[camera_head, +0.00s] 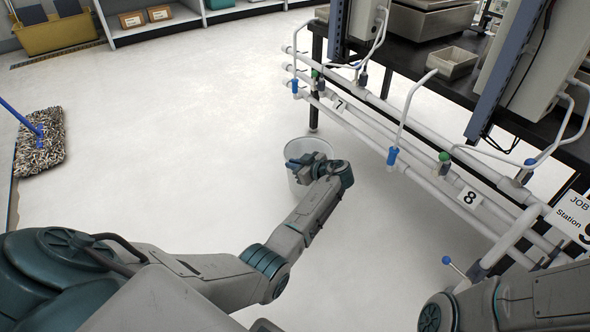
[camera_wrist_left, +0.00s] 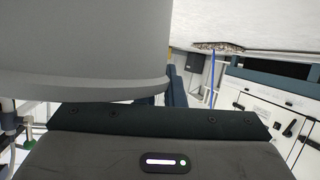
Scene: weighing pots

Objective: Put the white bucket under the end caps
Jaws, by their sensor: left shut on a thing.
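The white bucket (camera_head: 294,184) is in the middle of the head view, partly hidden behind my left gripper. My left gripper (camera_head: 300,163) is shut on the bucket at its upper part. In the left wrist view the bucket (camera_wrist_left: 80,45) fills the upper left as a large pale wall with a rim, beside the dark finger (camera_wrist_left: 174,88). My right gripper is out of view.
A dark bench (camera_head: 422,70) with a small tray (camera_head: 452,62) stands behind the pipes. Signs 7 (camera_head: 339,106) and 8 (camera_head: 469,197) hang on the pipes. A mop (camera_head: 39,142) lies at left and a yellow bin (camera_head: 57,33) stands at far left. The pale floor between is clear.

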